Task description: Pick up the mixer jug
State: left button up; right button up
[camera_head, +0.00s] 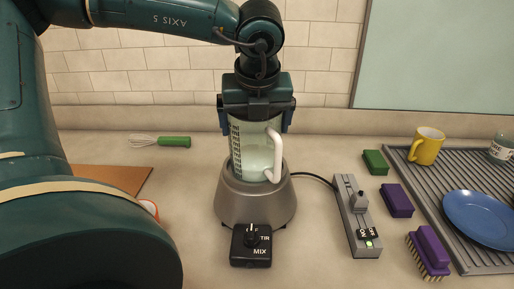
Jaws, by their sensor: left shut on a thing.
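The mixer jug (250,155) is a clear jug with dark level marks and a white handle (273,155) on its right side. It stands upright on the grey metal mixer base (255,205), with pale contents inside. My left gripper (257,115) comes down from above and is shut on the jug's upper part, one finger on each side of the rim. Whether the jug is seated in the base or slightly raised cannot be told. My right gripper is not in view.
A black dial box (251,246) stands in front of the base. A cable runs right to a grey switch strip (357,215). Sponges, a purple brush (431,252) and a drying rack with a yellow mug (426,146) and blue plate (480,218) are at right. A green-handled whisk (174,141) lies behind left.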

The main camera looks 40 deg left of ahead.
pick_arm(q)
jog(key=shift+r, duration=0.1)
jog(key=c, duration=0.5)
